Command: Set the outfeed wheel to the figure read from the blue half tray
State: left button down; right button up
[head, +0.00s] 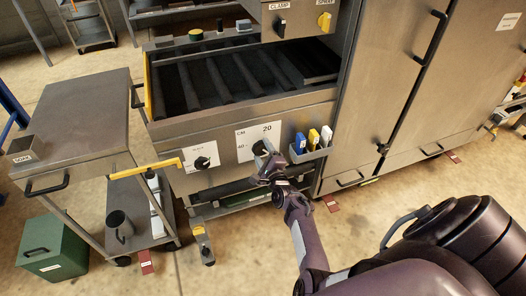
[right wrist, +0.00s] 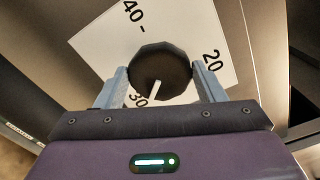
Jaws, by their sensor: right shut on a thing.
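The outfeed wheel is a dark round knob (right wrist: 160,64) with a white pointer, on a white plate (head: 245,145) marked CM on the machine front. In the right wrist view, the pointer is toward the 30, which is partly covered. My right gripper (head: 265,160) is shut on the knob; in the right wrist view its fingers (right wrist: 162,84) sit on either side of it. My left gripper is not in view. I cannot make out a blue half tray.
A second dial (head: 202,162) is left of the plate. A holder (head: 312,154) with blue, yellow and white items is close right of my gripper. A roller bed (head: 225,80) lies above. A steel cart (head: 75,125) and green bin (head: 52,249) stand left. Floor in front is partly clear.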

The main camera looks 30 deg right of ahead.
jog(key=shift+m, duration=0.8)
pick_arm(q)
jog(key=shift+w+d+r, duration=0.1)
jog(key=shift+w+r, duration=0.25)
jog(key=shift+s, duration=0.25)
pick_arm(e)
jog(key=shift+f+m, duration=0.1)
jog(key=shift+m, duration=0.2)
jog(key=o, duration=0.9)
pick_arm(q)
jog(key=shift+p, duration=0.3)
pick_arm(e)
jog(key=shift+o, duration=0.2)
